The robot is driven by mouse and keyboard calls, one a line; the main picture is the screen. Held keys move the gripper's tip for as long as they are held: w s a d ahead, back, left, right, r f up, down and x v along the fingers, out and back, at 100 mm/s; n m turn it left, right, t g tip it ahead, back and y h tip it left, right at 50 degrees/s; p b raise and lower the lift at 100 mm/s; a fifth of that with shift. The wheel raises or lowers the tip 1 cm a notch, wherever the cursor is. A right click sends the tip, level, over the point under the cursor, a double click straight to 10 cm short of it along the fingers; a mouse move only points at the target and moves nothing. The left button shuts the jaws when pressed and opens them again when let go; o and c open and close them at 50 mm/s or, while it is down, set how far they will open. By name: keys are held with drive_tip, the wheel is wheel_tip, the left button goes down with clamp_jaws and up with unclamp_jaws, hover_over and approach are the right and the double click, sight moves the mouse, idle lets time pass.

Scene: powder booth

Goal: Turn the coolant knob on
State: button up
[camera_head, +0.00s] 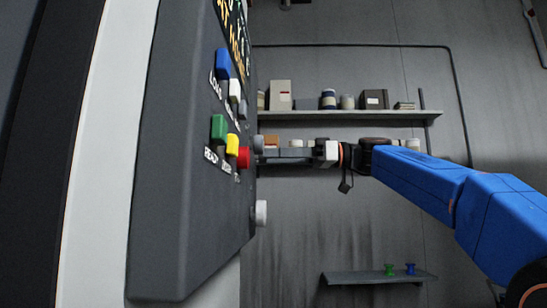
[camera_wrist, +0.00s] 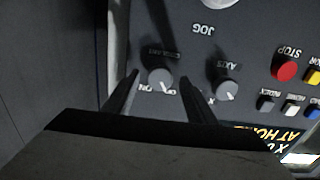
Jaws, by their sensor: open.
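The coolant knob (camera_wrist: 160,76) is a round grey knob on the dark control panel, seen upside down in the wrist view. Its ON and OFF labels show at its lower edge, the OFF side partly covered by a finger. Its pointer is too small to read surely. My gripper (camera_wrist: 158,98) is open, with one dark finger on each side of the knob in the picture; I cannot tell whether they touch it. In the head view my gripper (camera_head: 267,153) reaches the panel's right edge beside a grey knob (camera_head: 258,144), which I cannot surely identify.
The axis knob (camera_wrist: 226,88) is close to the right finger. A red stop button (camera_wrist: 286,70) and smaller buttons lie further right. A pale jog dial (camera_head: 260,213) sticks out lower on the panel (camera_head: 180,225). Shelves (camera_head: 345,116) hang on the back wall.

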drive_tip(key=shift+a, duration=0.4)
drive_tip(key=c, duration=1)
drive_tip(key=shift+c, duration=0.2)
drive_tip(key=shift+m, duration=0.3)
drive_tip(key=m, duration=1.3)
drive_tip(key=shift+m, duration=0.3)
